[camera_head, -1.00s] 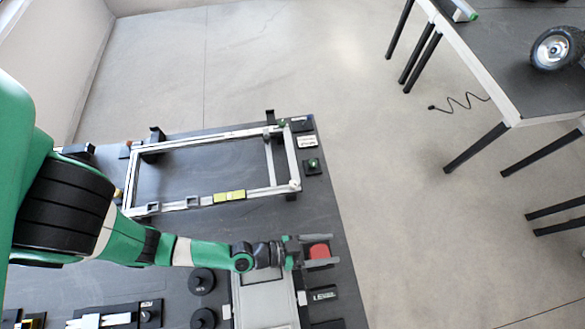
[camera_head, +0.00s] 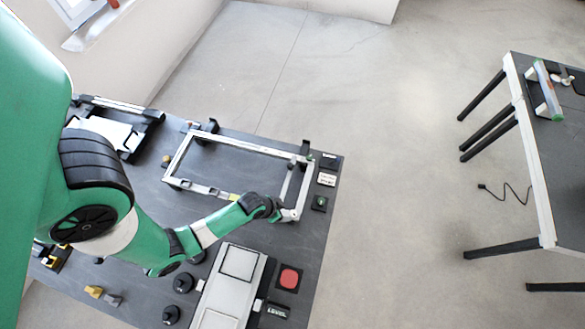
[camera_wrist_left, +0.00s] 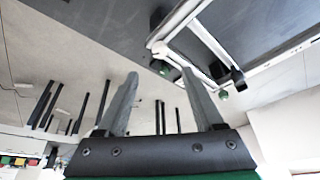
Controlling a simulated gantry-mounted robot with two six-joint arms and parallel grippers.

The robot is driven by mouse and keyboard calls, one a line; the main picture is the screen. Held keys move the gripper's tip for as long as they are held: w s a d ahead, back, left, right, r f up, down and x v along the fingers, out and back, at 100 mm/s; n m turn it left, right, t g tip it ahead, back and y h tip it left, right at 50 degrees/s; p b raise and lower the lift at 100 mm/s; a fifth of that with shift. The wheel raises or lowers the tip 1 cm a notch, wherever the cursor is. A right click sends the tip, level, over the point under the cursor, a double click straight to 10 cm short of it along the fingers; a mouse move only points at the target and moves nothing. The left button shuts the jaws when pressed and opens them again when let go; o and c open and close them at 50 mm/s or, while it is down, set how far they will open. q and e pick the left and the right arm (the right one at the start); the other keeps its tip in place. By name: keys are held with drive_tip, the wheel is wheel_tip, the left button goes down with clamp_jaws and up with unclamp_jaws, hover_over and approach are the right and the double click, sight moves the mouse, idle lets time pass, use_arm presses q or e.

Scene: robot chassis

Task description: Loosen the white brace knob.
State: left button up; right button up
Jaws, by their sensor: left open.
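A light grey rectangular frame (camera_head: 178,160) lies on the dark table, and its corner also shows in the left wrist view (camera_wrist_left: 180,18). A white rounded piece (camera_wrist_left: 158,47) sits at that corner; I cannot tell whether it is the white brace knob. My left gripper (camera_head: 284,213) is beside the frame's near right corner in the head view, partly hidden by its own wrist. In the left wrist view its two fingers (camera_wrist_left: 160,82) are spread apart with nothing between them. My right gripper is not in view.
A red button (camera_head: 289,278) and a white-topped box (camera_head: 228,290) stand at the table's near side. A green button (camera_head: 319,202) is right of the frame. Black round knobs (camera_head: 182,283) stand left of the box. Open floor separates a second table (camera_head: 560,180).

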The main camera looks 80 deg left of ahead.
sight(293, 213)
use_arm(q)
drive_tip(key=b+x, duration=0.3)
drive_tip(key=x, duration=0.7)
drive_tip(key=shift+w+f+b, duration=0.15)
drive_tip(key=shift+f+b, duration=0.1)
drive_tip(key=shift+b, duration=0.1)
clamp_jaws()
